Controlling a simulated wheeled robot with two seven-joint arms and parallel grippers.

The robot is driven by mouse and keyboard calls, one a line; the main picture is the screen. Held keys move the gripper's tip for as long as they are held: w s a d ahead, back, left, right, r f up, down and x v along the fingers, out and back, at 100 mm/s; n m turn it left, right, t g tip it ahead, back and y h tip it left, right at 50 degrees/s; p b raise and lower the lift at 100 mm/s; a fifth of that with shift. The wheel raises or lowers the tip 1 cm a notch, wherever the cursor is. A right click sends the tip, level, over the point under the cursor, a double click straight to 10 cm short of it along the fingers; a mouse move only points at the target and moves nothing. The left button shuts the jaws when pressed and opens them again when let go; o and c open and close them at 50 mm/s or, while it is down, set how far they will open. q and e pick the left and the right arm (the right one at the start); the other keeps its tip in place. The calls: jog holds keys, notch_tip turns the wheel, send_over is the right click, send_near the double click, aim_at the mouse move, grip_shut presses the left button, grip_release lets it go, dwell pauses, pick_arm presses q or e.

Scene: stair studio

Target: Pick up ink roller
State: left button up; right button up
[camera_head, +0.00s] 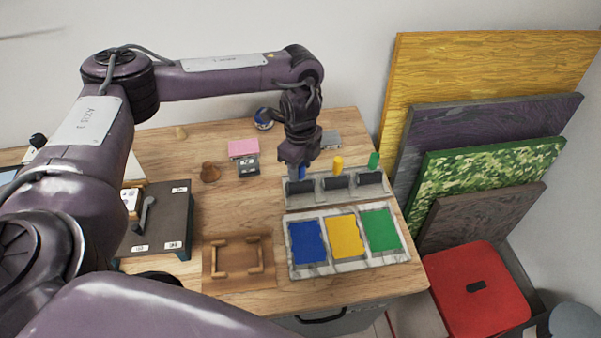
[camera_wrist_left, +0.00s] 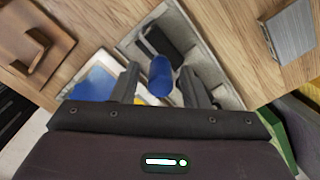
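Three ink rollers stand handle-up in a grey rack (camera_head: 352,201). The blue-handled roller (camera_head: 302,173) is at the left, the yellow-handled roller (camera_head: 337,163) in the middle and the green-handled roller (camera_head: 374,160) at the right. My left gripper (camera_head: 298,167) is over the rack's left end and partly hides the blue handle. In the left wrist view the blue handle (camera_wrist_left: 160,75) shows between my two fingers, with a visible gap on each side. The left gripper (camera_wrist_left: 160,88) is open and holds nothing. My right gripper is not in view.
An ink tray (camera_head: 346,265) with blue, yellow and green wells lies in front of the rack. A wooden frame (camera_head: 212,262) is left of it. A pink pad (camera_head: 243,148) lies behind. Coloured panels (camera_head: 490,180) lean at the right, near a red stool (camera_head: 475,285).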

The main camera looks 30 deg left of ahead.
pick_arm(q)
jog(key=c, duration=0.4)
grip_shut()
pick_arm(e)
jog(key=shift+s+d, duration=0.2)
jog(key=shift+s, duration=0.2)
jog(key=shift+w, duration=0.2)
pick_arm(q)
jog(key=shift+w+r, duration=0.1)
jog(key=shift+r, duration=0.4)
notch_tip(320, 180, up, 19)
jog(key=p, duration=0.2)
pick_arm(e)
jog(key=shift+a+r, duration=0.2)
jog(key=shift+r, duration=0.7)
